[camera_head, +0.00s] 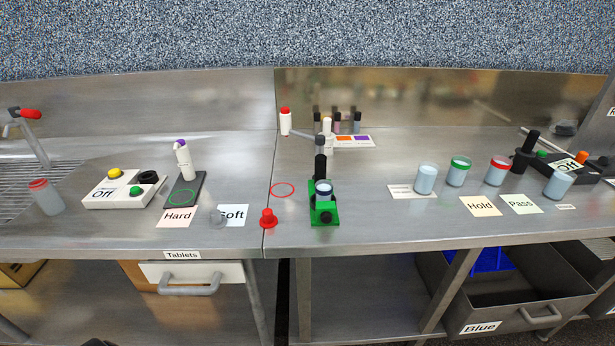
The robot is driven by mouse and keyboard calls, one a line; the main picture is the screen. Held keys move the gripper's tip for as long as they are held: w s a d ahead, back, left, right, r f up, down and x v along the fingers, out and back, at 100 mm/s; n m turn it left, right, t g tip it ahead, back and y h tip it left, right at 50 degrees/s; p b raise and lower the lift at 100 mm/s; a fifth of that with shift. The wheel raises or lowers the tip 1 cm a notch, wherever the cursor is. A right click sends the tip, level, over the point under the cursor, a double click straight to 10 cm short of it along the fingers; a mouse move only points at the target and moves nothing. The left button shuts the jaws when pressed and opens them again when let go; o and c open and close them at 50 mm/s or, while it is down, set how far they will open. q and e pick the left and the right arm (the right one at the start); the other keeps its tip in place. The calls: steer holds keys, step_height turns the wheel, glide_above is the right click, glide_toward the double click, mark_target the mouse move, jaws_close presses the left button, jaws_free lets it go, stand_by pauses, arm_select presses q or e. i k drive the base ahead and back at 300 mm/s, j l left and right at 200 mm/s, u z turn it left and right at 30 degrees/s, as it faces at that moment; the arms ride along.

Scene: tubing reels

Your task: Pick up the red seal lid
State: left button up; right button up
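A small red lid with a raised knob (268,218), which looks like the red seal lid, lies on the steel counter near its front edge, close to the seam between the two counter sections. Neither gripper can be made out; only small dark shapes show at the bottom edge.
A green fixture (324,216) holds a jar. Several jars, including a red-rimmed one (498,170), stand at right behind the Hold card (480,206) and Pass card (521,204). At left are a switch box (98,196) and a dark stand (192,180). Bare counter surrounds the lid's front and right.

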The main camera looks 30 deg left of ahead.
mark_target(268, 220)
steer(key=j+u, duration=0.1)
steer(key=u, duration=0.6)
steer(key=j+u, duration=0.15)
steer(key=u, duration=0.2)
steer(key=z, duration=0.25)
steer(key=k+j+z, duration=0.1)
steer(key=j+z, duration=0.3)
steer(key=k+j+z, duration=0.15)
steer(key=z, duration=0.25)
steer(key=k+j+z, duration=0.2)
steer(key=z, duration=0.2)
steer(key=k+j+z, duration=0.2)
steer(key=z, duration=0.2)
steer(key=k+j, duration=0.15)
steer(key=i, duration=0.45)
